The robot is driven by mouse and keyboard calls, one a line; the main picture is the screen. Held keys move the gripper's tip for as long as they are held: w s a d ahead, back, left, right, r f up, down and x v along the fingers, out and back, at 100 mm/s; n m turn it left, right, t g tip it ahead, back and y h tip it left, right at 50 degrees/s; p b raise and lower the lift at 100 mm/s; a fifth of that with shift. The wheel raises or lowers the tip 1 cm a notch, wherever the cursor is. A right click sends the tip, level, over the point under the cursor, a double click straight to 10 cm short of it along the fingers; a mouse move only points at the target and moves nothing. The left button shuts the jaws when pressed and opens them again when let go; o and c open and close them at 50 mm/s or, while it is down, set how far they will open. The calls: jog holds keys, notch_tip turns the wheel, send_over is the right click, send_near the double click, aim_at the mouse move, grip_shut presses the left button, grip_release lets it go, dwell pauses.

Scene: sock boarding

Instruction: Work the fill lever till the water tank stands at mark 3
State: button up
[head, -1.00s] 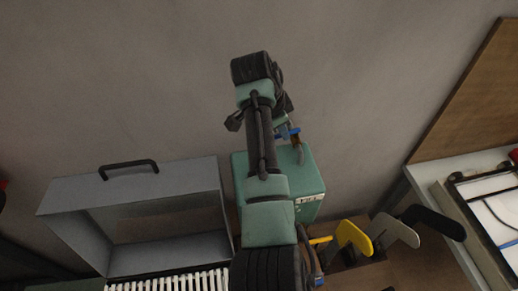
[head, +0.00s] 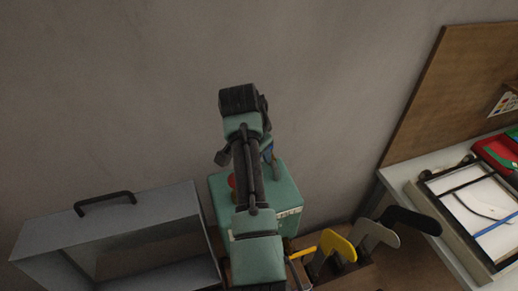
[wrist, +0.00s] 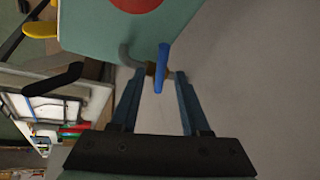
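A teal box (head: 285,188) stands against the wall, partly behind my arm. It has a red round part (head: 231,181) on top and a small pale label (head: 289,213) on its front, too small to read. A blue lever (wrist: 162,66) shows in the wrist view beside the box, by a brass fitting and a grey bent pipe (wrist: 128,56). My gripper (wrist: 160,74) is open, its two fingers pointing at the lever, which appears between the fingertips; I cannot tell if they touch it. In the head view the gripper is mostly hidden by my arm. No water level is readable.
A grey open-fronted case (head: 110,235) with a black handle stands left of the box. Yellow (head: 337,244), grey and black paddle-shaped pieces stand in a holder to its right. A white table (head: 440,215) with a framed tray and a brown board are further right.

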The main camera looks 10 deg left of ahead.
jog(key=shift+s+a+r, duration=0.1)
jog(key=shift+s+r, duration=0.05)
jog(key=d+b+v, duration=0.1)
jog(key=b+v, duration=0.1)
jog(key=v, duration=1)
jog(key=shift+a+r, duration=0.35)
jog(key=shift+a, duration=0.1)
dwell(6.2)
